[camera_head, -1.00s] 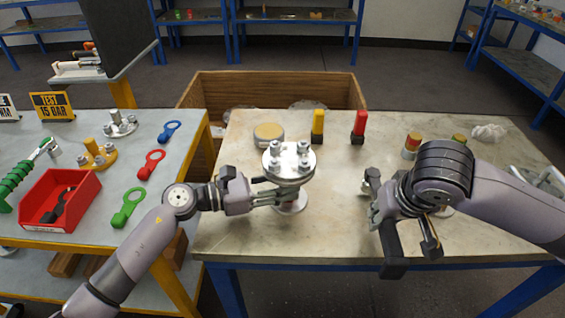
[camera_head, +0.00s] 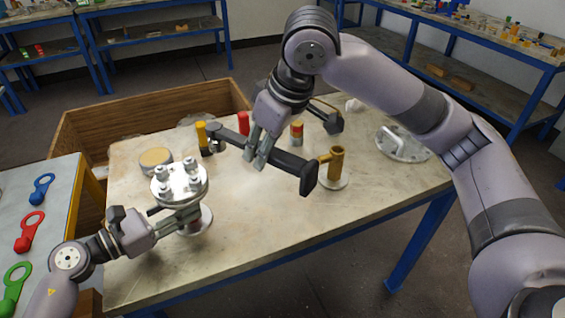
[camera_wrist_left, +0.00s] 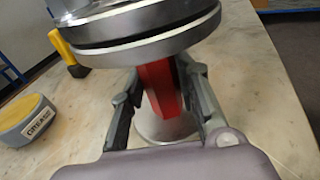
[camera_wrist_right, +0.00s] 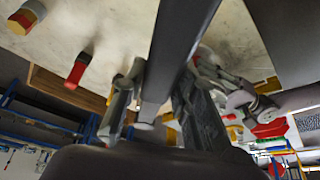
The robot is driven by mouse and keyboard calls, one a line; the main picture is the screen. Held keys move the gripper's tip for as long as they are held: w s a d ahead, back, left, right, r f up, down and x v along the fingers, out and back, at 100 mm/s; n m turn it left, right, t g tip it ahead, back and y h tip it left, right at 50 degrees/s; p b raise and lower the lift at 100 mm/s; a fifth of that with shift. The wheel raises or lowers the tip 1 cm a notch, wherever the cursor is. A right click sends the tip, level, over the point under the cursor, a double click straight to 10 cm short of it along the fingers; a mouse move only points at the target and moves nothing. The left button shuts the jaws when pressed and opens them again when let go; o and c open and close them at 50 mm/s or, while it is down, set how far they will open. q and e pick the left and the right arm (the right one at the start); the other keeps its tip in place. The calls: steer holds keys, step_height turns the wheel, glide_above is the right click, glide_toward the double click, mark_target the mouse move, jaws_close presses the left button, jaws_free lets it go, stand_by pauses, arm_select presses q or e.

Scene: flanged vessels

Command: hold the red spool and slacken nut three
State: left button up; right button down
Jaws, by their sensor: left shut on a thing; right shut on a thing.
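The spool (camera_head: 180,183) stands upright on the pale bench, with a silver flange pair on top and several nuts and bolts on it. Its red neck (camera_wrist_left: 160,88) shows between the fingers in the left wrist view. My left gripper (camera_head: 186,214) is shut on that neck, just below the flanges. My right gripper (camera_head: 259,152) is shut on a long dark tool (camera_head: 290,167) with a block at one end. It holds the tool above the bench, right of the spool and apart from it. I cannot tell which nut is number three.
A grease tin (camera_head: 155,158) sits behind the spool. A yellow-and-black piece (camera_head: 202,136), a red piece (camera_head: 244,122) and a red-yellow piece (camera_head: 297,131) stand along the back. A brass post (camera_head: 336,166) and a handled flange (camera_head: 402,143) are at right. The front bench is clear.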

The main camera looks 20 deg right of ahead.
arm_select(q)
steer(key=shift+w, duration=0.1)
arm_select(e)
steer(key=s+a+r+n+g+y, duration=0.1)
steer(key=s+a+r+n+g, duration=0.1)
steer(key=a+r+n, duration=0.45)
steer(key=shift+n+y, duration=0.25)
steer(key=shift+y, duration=0.05)
steer(key=shift+s+d+x, duration=0.1)
steer(key=shift+d+x, duration=0.05)
steer(key=shift+x, duration=0.65)
steer(key=shift+s+d+x, duration=0.1)
steer(key=shift+s+x, duration=0.05)
steer(key=shift+x, duration=0.65)
steer(key=shift+s+d+x, duration=0.1)
steer(key=shift+d+x, duration=0.05)
steer(key=shift+x, duration=0.7)
steer(key=shift+s+f, duration=0.1)
steer(key=shift+f, duration=0.25)
steer(key=shift+f, duration=1.1)
